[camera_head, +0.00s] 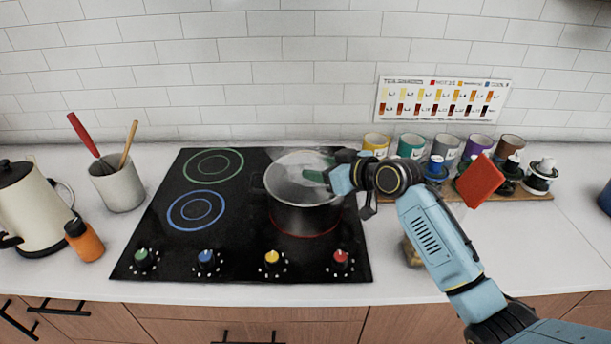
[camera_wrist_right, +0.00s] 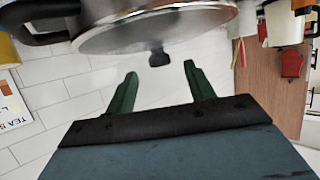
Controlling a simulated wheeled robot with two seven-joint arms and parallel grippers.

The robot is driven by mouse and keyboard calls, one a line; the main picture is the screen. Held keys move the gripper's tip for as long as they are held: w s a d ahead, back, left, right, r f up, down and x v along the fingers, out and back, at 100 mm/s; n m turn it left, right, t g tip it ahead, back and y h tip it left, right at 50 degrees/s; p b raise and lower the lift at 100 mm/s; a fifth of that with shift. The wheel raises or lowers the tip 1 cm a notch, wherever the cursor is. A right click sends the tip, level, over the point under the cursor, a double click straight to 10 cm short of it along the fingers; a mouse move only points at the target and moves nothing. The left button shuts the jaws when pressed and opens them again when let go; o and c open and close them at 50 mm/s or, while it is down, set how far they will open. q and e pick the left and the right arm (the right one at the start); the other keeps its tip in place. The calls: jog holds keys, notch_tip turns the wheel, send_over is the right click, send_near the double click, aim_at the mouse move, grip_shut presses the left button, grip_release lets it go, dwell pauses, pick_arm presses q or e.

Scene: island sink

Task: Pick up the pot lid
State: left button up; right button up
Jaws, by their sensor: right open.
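The pot (camera_head: 303,216) is a dark metal pot on the right side of the black cooktop. Its pale, glass-like lid (camera_head: 290,172) with a metal rim sits on top. In the right wrist view the lid (camera_wrist_right: 150,30) shows edge-on at the top, with its small black knob (camera_wrist_right: 158,58). My right gripper (camera_head: 319,168) comes in over the lid from the right, green fingers apart. In the wrist view the open fingertips (camera_wrist_right: 160,72) are on either side of the knob's line, just short of it, and the gap is empty. My left gripper is out of view.
The cooktop (camera_head: 160,255) has several coloured knobs along its front. A utensil crock (camera_head: 118,186), an orange bottle (camera_head: 85,241) and a kettle (camera_head: 28,210) stand left. Coloured jars and bottles stand on a wooden board (camera_head: 540,196) at right, behind my right arm. A tiled wall closes the back.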

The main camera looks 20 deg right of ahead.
aim_at(307, 164)
jog(key=shift+r+x, duration=0.2)
jog(key=shift+x, duration=2.75)
jog(key=shift+c, duration=0.4)
grip_shut()
